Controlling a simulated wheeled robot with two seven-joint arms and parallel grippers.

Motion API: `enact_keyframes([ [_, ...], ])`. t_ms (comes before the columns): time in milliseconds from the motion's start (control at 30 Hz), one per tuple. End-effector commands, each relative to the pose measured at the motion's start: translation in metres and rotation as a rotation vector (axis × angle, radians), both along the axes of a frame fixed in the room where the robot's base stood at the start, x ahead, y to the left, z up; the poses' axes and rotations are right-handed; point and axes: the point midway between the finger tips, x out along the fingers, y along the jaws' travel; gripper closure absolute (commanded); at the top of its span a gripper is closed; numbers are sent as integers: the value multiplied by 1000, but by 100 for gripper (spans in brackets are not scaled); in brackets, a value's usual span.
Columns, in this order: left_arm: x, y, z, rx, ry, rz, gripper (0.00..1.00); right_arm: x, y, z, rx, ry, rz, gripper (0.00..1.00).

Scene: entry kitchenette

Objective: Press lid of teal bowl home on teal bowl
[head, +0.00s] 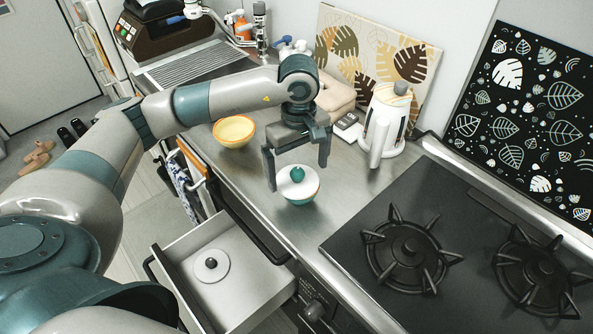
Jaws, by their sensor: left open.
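The teal bowl (301,200) stands on the steel counter, left of the stove. Its white lid (299,186) with a teal knob (297,173) lies on top of the bowl. I cannot tell whether the lid is fully seated. My left gripper (297,174) is open and points down over the lid, one finger on each side of the knob in the picture. Whether the fingers touch the lid cannot be told. My right gripper is not in view.
A yellow bowl (234,131) stands further back on the counter. A black stove (450,225) fills the lower right. An open drawer (235,300) below the counter holds another white lid (211,266) with a black knob.

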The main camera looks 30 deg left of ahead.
Motion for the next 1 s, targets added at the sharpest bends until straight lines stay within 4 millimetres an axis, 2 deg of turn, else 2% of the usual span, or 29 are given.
enact_keyframes([
  [33, 0, 1, 13, 0, -1, 0, 0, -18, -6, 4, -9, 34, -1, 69],
  [67, 0, 1, 18, 0, -1, 0, 0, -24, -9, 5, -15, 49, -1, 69],
  [200, 0, 2, 50, -3, -3, -1, 0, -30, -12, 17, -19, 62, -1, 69],
  [600, -1, 6, 131, -6, -3, -1, 0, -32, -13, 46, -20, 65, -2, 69],
  [800, -2, 7, 155, -7, -2, -1, 0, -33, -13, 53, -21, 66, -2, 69],
  [1000, -2, 8, 163, -7, -1, -1, 0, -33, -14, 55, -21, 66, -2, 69],
])
